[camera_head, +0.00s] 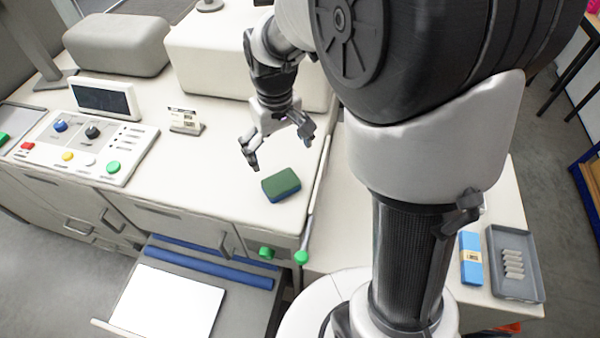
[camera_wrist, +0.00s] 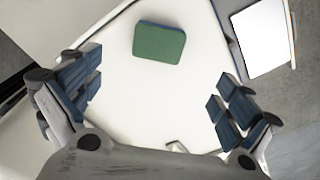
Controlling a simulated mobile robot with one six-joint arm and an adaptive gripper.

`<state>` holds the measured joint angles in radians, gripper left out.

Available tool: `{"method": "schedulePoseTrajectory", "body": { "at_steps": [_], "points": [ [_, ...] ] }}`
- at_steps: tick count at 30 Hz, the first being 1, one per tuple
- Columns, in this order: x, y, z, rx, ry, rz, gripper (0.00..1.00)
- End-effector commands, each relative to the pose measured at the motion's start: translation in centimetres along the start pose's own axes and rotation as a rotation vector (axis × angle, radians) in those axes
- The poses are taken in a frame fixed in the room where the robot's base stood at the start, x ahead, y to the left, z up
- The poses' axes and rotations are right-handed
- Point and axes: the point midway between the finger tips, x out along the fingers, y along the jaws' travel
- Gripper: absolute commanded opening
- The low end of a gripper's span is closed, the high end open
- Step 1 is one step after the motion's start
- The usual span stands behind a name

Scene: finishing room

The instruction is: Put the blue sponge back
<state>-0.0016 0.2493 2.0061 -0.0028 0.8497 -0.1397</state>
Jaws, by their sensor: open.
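The blue sponge (camera_head: 281,188) has a green top face and a blue side. It lies flat on the white machine top near its front right corner. In the wrist view the sponge (camera_wrist: 160,43) is at the top, beyond the fingertips. My gripper (camera_head: 279,150) is open and empty above the white surface, a little behind the sponge and apart from it. In the wrist view my gripper (camera_wrist: 156,100) shows its blue-padded fingers spread wide, with bare white surface between them.
A control panel (camera_head: 88,146) with coloured buttons, a small screen (camera_head: 104,99) and a small card stand (camera_head: 185,121) are at left. An open drawer (camera_head: 110,312) holds a white sheet. A grey tray (camera_head: 517,284) and a blue pack (camera_head: 470,264) lie at right.

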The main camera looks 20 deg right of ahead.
Motion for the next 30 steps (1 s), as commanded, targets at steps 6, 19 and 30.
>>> {"method": "schedulePoseTrajectory", "body": {
  "at_steps": [6,19,30],
  "points": [
    [-7.6,-0.8,6.1,0.049,0.135,0.016,0.98],
    [-11.9,-2.5,18.1,0.134,0.35,0.027,0.98],
    [-11.8,-2.7,19.3,0.145,0.371,0.026,0.98]
  ]
}}
